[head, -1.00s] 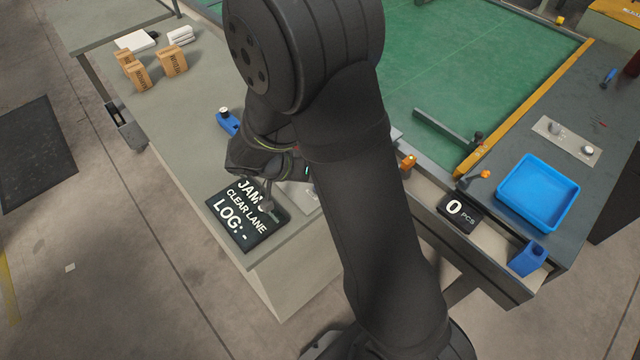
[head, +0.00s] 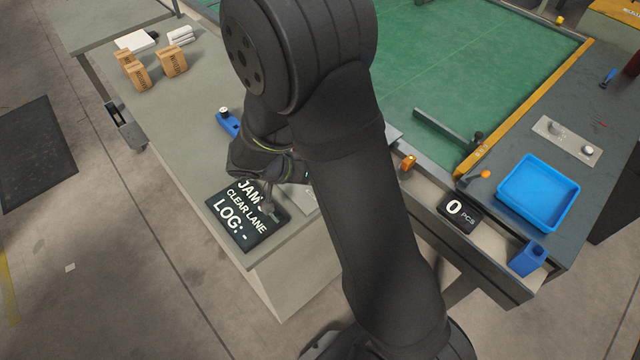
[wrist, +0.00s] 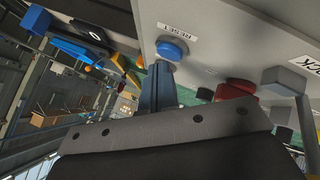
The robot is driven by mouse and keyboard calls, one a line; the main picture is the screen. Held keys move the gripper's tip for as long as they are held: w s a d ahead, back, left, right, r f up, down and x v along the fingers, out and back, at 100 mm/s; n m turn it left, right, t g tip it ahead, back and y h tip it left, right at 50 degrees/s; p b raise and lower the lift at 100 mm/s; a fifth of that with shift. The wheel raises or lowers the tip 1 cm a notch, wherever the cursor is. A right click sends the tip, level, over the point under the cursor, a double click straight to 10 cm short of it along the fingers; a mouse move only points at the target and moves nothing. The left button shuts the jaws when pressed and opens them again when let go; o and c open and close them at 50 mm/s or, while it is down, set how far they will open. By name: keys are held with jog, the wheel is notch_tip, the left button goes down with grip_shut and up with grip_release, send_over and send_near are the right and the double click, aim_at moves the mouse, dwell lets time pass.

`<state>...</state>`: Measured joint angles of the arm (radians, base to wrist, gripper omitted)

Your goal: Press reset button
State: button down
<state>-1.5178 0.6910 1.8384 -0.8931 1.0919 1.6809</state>
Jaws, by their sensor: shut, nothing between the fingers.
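The blue reset button (wrist: 172,48) is a round cap on a pale panel (wrist: 220,28) in the wrist view, beside a label reading RESET. My gripper's shut fingers (wrist: 158,72) point at the button, with their tip close to its edge; I cannot tell whether they touch. In the head view my gripper (head: 267,203) is over the dark display, and my arm hides most of the pale panel (head: 308,200). The button cannot be made out there.
The wrist view also shows a red button (wrist: 236,88) and a grey block (wrist: 284,79) on the panel. The dark display (head: 245,222) reads "JAM", "CLEAR LANE" and "LOG: -". A blue tray (head: 540,192) and a counter reading 0 (head: 456,210) stand at the right.

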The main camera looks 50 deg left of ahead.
jog(key=shift+f, duration=0.4)
dwell(0.6)
jog(key=shift+r, duration=0.85)
jog(key=shift+r, duration=2.5)
jog(key=shift+f, duration=0.1)
notch_tip(320, 180, up, 4)
jog(key=shift+r, duration=0.1)
